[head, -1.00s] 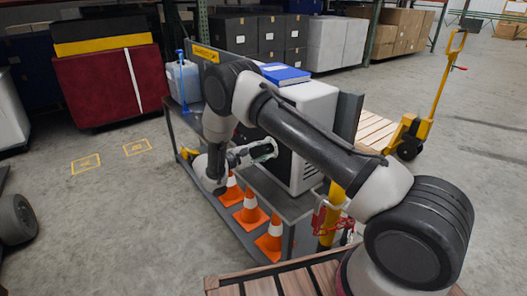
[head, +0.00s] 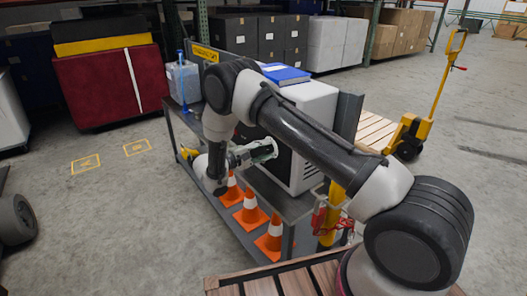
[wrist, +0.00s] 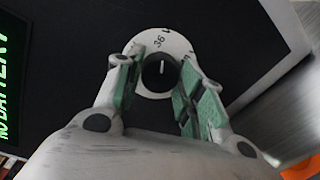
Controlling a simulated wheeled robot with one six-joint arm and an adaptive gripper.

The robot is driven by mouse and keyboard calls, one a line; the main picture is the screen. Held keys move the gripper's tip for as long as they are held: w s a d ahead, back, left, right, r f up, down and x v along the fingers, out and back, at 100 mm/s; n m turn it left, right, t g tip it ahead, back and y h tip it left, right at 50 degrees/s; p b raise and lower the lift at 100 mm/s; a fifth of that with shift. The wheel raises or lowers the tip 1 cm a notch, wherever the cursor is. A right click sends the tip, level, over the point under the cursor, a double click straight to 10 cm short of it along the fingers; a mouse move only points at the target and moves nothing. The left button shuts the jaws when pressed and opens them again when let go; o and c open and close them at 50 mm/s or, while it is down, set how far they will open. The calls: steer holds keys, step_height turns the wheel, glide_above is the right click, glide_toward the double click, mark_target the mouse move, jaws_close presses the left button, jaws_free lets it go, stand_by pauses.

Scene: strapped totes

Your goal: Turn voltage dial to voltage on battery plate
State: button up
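The voltage dial is a round black knob (wrist: 160,74) with a white pointer line, on a white dial plate (wrist: 150,42). The pointer points up in the wrist view, roughly toward the printed "36"; other marks are partly cut off or hidden. My gripper (wrist: 158,92) is open, with one green-padded finger on each side of the knob and gaps between. In the head view my gripper (head: 267,150) is at the dark front of a white cabinet (head: 316,125). A display (wrist: 10,75) reads "NO BATTERY" in green. I cannot make out a battery plate.
Orange cones (head: 250,212) stand on the cart's lower shelf. A yellow pallet jack (head: 418,128) is at the right. Open floor (head: 90,215) lies to the left.

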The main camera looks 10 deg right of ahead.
steer(key=shift+o, duration=1.4)
steer(key=v, duration=1.2)
